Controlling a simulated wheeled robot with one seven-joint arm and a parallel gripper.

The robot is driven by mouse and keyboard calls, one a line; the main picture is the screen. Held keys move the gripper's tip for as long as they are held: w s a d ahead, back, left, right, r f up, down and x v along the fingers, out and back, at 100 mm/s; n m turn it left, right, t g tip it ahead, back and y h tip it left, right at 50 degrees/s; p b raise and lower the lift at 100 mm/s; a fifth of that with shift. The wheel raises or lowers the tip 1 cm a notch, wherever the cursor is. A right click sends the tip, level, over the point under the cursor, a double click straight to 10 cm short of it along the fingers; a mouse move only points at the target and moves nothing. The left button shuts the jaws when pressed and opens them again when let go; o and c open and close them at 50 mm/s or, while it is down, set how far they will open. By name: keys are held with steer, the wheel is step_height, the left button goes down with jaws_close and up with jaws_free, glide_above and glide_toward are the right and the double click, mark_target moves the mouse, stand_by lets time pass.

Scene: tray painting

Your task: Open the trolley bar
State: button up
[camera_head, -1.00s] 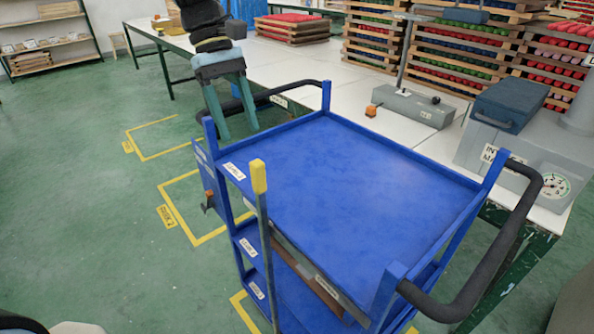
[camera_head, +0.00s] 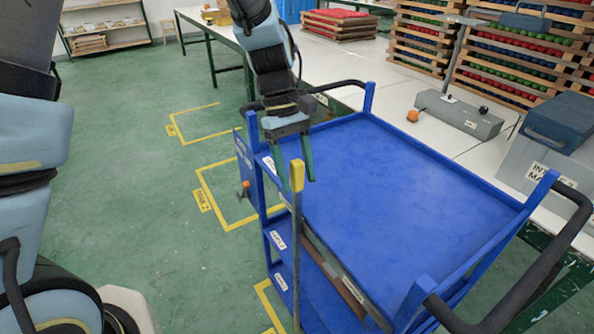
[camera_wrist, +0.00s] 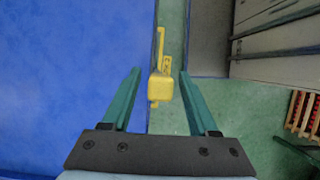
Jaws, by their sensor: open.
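The trolley bar (camera_head: 298,235) is an upright grey bar with a yellow top end (camera_head: 297,176) at the near left side of the blue trolley (camera_head: 400,185). My gripper (camera_head: 297,186) is open and empty, with its green fingers pointing down over the trolley's left side. In the wrist view the yellow bar end (camera_wrist: 160,87) shows between the two spread fingers, touching neither. I cannot tell how far the fingertips are above or beyond it. The bar's lower part is hidden in the wrist view.
Black handles (camera_head: 530,275) stick out at the trolley's ends. White tables (camera_head: 440,115) with a grey device (camera_head: 458,115) and stacked ball trays (camera_head: 520,62) stand behind. The trolley's top is bare. Green floor with yellow marked boxes (camera_head: 228,222) lies open at left.

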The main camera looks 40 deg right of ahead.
steer(key=shift+c, duration=0.2)
jaws_close()
stand_by(1.1)
